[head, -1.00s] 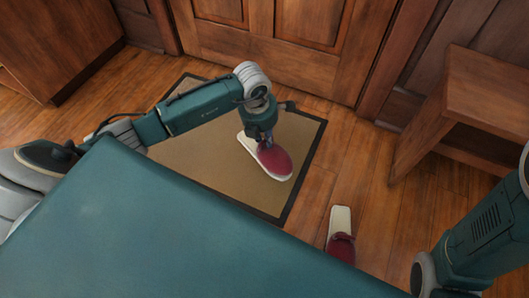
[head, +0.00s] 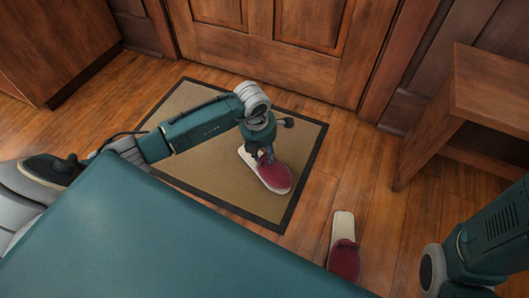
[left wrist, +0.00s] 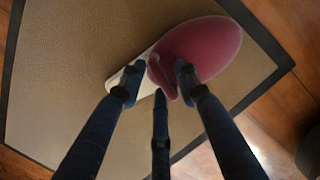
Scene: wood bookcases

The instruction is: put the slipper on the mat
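A maroon slipper with a pale sole (head: 272,176) lies on the tan mat with a dark border (head: 208,186), toward its right side. My left gripper (head: 260,156) is just above it, with its fingers spread apart. In the left wrist view, the fingertips are over the slipper's pale heel and the edge of its maroon upper (left wrist: 205,45); whether they touch it is unclear. A second maroon slipper (head: 344,258) lies on the wood floor, right of the mat. My right arm shows at the lower right, but its gripper is out of view.
A wooden bench (head: 480,92) stands at the right and a wooden door (head: 285,45) is behind the mat. A wooden cabinet (head: 60,45) stands at the far left. Bare floor lies between mat and bench.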

